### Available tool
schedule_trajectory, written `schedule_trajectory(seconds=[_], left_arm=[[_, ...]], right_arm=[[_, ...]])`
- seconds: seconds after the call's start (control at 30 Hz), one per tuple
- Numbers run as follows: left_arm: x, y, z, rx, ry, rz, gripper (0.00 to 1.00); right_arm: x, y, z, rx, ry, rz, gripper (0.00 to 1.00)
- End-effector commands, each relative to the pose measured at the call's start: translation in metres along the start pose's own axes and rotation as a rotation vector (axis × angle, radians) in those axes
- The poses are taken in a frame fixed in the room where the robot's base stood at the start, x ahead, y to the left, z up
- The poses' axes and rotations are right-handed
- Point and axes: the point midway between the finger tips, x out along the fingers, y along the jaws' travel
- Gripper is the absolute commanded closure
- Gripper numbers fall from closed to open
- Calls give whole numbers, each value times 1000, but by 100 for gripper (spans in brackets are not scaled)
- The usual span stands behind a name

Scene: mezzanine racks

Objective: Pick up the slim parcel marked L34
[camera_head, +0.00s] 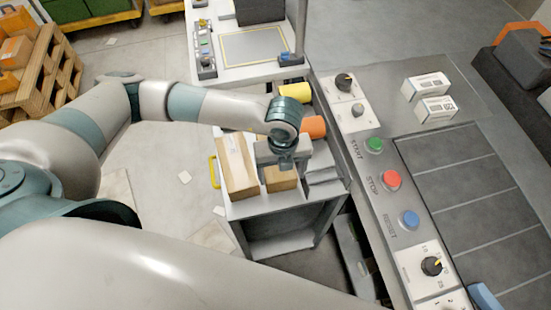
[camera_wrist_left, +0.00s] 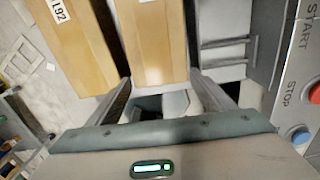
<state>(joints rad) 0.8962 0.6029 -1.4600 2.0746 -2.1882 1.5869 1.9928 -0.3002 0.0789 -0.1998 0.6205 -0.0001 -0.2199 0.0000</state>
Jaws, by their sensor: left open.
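Two slim tan parcels lie side by side on a small grey cart. The left parcel (camera_head: 236,168) carries a label that seems to read L92 in the left wrist view (camera_wrist_left: 78,45). The other parcel (camera_head: 281,180) is partly hidden by my gripper in the head view. In the left wrist view it (camera_wrist_left: 152,45) runs up between the fingers, its label cut off at the top edge, so I cannot read L34. My left gripper (camera_head: 285,163) is open above its near part; contact cannot be told. The fingers also show in the left wrist view (camera_wrist_left: 163,82). My right gripper is out of view.
The cart (camera_head: 275,213) stands beside a control panel with green, red and blue buttons (camera_head: 391,180). An orange cylinder (camera_head: 314,127) and a yellow one (camera_head: 294,94) lie behind the gripper. White boxes (camera_head: 427,85) rest at the right. A pallet (camera_head: 40,75) stands far left; floor between is mostly clear.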

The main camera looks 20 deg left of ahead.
Motion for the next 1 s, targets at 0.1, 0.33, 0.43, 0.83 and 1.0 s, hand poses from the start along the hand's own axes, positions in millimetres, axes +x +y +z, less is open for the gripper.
schedule_trajectory(seconds=[0.1,0.33,0.43,0.83,1.0], left_arm=[[20,0,-1,0,0,0,25],[31,0,0,-1,0,0,25],[30,0,0,-1,0,0,25],[30,0,-1,0,0,0,42],[29,-1,0,0,-1,-1,72]], right_arm=[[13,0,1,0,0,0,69],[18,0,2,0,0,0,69],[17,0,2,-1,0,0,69],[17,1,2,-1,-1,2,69],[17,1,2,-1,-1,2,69]])
